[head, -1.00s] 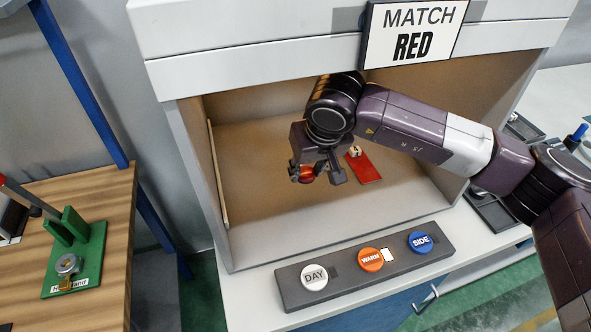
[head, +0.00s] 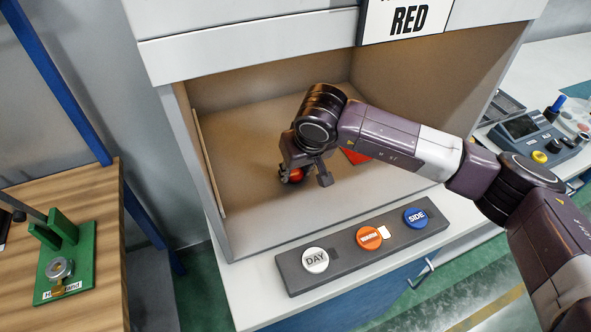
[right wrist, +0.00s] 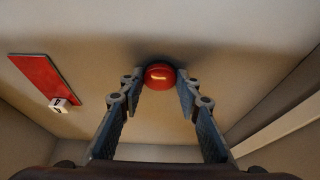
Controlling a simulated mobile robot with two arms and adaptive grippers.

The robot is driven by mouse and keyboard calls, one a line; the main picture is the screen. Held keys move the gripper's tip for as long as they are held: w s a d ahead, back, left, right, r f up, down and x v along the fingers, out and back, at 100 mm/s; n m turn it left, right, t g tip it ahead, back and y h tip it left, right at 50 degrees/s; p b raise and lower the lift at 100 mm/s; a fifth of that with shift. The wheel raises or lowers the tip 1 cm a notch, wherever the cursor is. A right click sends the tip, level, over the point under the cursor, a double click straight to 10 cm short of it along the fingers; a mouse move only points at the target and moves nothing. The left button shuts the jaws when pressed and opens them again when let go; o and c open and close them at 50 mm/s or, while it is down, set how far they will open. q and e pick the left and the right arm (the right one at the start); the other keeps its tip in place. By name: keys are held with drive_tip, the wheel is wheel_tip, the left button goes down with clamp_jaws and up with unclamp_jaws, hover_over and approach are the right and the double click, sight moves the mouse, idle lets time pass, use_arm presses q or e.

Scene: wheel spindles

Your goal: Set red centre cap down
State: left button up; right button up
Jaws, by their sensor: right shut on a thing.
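The red centre cap (head: 295,175) is in my right gripper (head: 308,178), inside the open booth towards its left side. In the right wrist view the round, glossy cap (right wrist: 160,75) sits between the two fingertips (right wrist: 160,82), with a dark shadow beside it on the booth floor. The cap is at or very near that floor; I cannot tell whether it touches. The gripper is shut on it. My left gripper is not in view.
A flat red plate (head: 356,156) lies on the booth floor (head: 240,150), partly behind my arm. A small white tag (right wrist: 60,104) is by it in the wrist view. A button panel (head: 340,262) runs along the front. Floor around the cap is clear.

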drive_tip(key=shift+d+f+b, duration=0.25)
drive_tip(key=shift+b, duration=0.05)
drive_tip(key=o, duration=0.9)
drive_tip(key=shift+r, duration=0.1)
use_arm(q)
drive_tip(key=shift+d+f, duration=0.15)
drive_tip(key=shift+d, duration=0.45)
use_arm(e)
drive_tip(key=shift+o, duration=1.1)
drive_tip(key=shift+a, duration=0.1)
drive_tip(key=shift+r+p, duration=0.2)
drive_tip(key=shift+p, duration=0.15)
drive_tip(key=shift+s+r, duration=0.1)
drive_tip(key=shift+r, duration=0.15)
use_arm(q)
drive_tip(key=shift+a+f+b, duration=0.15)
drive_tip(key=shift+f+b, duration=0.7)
drive_tip(key=shift+b, duration=0.2)
use_arm(e)
drive_tip(key=v, duration=0.7)
drive_tip(key=shift+s+f, duration=0.1)
drive_tip(key=shift+f, duration=0.05)
